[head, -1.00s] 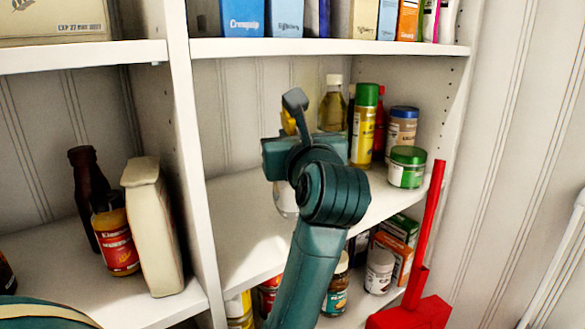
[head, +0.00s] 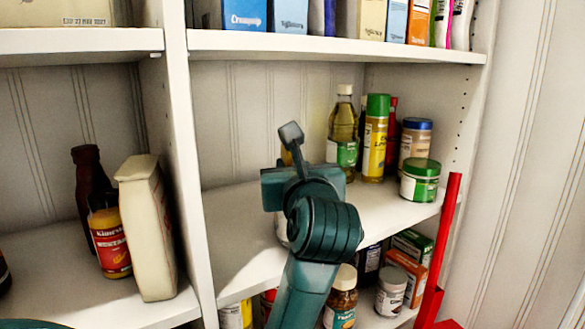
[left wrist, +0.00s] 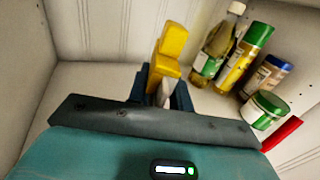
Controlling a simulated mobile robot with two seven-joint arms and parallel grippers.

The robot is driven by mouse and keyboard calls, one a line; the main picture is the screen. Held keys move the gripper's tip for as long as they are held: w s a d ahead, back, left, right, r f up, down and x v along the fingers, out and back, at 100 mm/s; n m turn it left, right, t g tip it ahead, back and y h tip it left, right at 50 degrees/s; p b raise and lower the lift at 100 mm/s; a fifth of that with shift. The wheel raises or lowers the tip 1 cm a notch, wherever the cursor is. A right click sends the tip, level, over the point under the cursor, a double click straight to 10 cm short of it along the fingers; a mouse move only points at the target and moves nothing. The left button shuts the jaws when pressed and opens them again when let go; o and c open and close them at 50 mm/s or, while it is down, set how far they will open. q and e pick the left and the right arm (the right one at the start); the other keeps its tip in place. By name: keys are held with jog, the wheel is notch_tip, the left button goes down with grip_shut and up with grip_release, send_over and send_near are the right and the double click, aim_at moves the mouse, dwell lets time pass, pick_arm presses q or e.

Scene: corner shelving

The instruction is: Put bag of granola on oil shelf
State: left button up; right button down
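A cream bag-shaped package (head: 148,230) stands upright on the left shelf, its label turned away. It is the only bag-like thing I can make out, but I cannot tell that it is granola. The oil bottle (head: 343,135) stands at the back of the middle right shelf and also shows in the left wrist view (left wrist: 215,50). My left gripper (left wrist: 162,92) is over that shelf, left of the oil. A yellow-topped item (left wrist: 170,50) with a whitish part shows at its fingers; whether they grip it is unclear. My right gripper is not in view.
A yellow bottle with a green cap (head: 376,140), a green-lidded jar (head: 420,180) and a blue-lidded jar (head: 414,140) stand right of the oil. A white divider (head: 186,170) separates the shelves. A red pole (head: 442,235) stands at the right. The shelf's front left is clear.

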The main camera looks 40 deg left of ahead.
pick_arm(q)
jog(key=shift+o, duration=0.8)
jog(key=shift+r, duration=0.1)
jog(key=shift+s+d, duration=0.15)
jog(key=b+v, duration=0.2)
jog(key=v, duration=0.9)
jog(key=shift+s+d, duration=0.2)
jog(key=shift+s, duration=0.05)
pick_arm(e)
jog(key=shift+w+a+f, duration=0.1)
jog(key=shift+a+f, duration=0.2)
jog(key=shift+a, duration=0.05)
